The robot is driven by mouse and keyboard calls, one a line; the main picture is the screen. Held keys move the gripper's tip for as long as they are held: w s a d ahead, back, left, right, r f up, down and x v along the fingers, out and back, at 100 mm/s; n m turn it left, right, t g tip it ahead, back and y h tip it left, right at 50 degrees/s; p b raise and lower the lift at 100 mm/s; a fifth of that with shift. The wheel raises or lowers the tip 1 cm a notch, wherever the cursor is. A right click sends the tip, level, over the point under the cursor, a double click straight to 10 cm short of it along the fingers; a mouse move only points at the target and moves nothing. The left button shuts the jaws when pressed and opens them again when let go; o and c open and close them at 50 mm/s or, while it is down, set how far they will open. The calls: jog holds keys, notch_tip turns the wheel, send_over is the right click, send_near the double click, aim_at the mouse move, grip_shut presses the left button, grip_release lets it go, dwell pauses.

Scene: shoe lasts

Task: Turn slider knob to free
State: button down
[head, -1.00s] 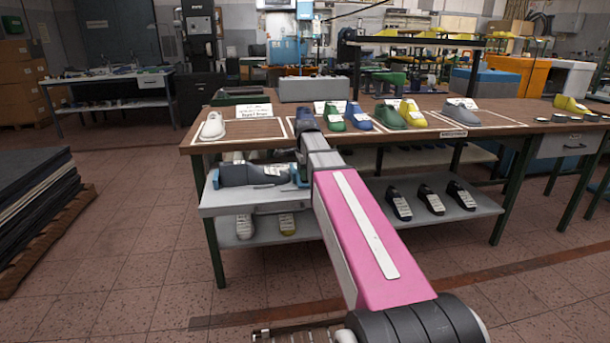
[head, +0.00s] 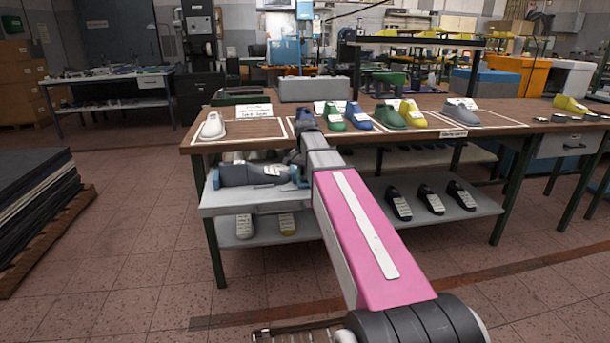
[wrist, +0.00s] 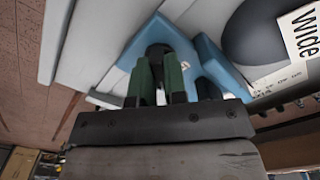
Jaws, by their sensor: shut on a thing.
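In the wrist view, my gripper (wrist: 158,85) has its two green fingers closed around a small dark knob (wrist: 157,52) on a blue clamp-like part (wrist: 160,30). Most of the knob is hidden between the fingers, and I cannot read its turn position. The blue part shows beside a dark grey-blue last (head: 250,174), which lies on a grey board (head: 240,199) at the bench front.
The bench (head: 300,140) above carries a white last (head: 212,126) and several coloured lasts. Three black lasts (head: 432,200) stand on the lower shelf. A stack of dark sheets (head: 35,205) stands at left. The tiled floor between is clear.

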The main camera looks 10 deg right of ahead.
jog(key=n, duration=0.3)
jog(key=shift+n, duration=2.2)
jog(key=c, duration=1.2)
grip_release()
jog(key=shift+o, duration=0.2)
jog(key=shift+r, duration=0.1)
notch_tip(320, 180, up, 11)
jog(key=shift+d+f, duration=0.1)
jog(key=shift+f, duration=0.1)
